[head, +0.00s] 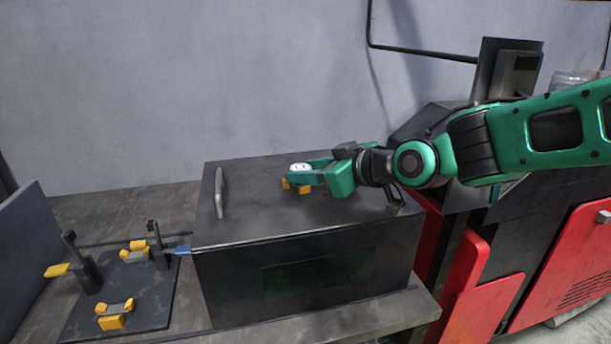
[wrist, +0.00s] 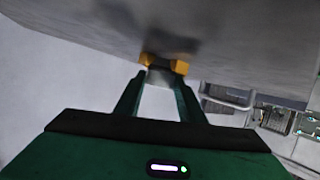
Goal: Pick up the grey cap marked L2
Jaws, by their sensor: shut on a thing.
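A small cap (head: 300,167) with a pale top and a dark mark sits above the lid of the dark box, at orange blocks (head: 303,188). The mark is too small to read. My gripper (head: 307,175) reaches in from the right, low over the lid, with its fingers at the cap. In the wrist view my gripper (wrist: 160,84) is shut on the grey cap (wrist: 159,76), whose body shows between the fingertips. Orange blocks (wrist: 180,67) lie just beyond it against the grey lid surface. Whether the cap touches them I cannot tell.
The dark box (head: 300,270) has a handle (head: 219,192) on its lid. To its left, a dark plate (head: 150,310) carries orange-and-grey pieces (head: 114,314) and upright black posts (head: 90,275). A red machine (head: 550,270) stands at the right.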

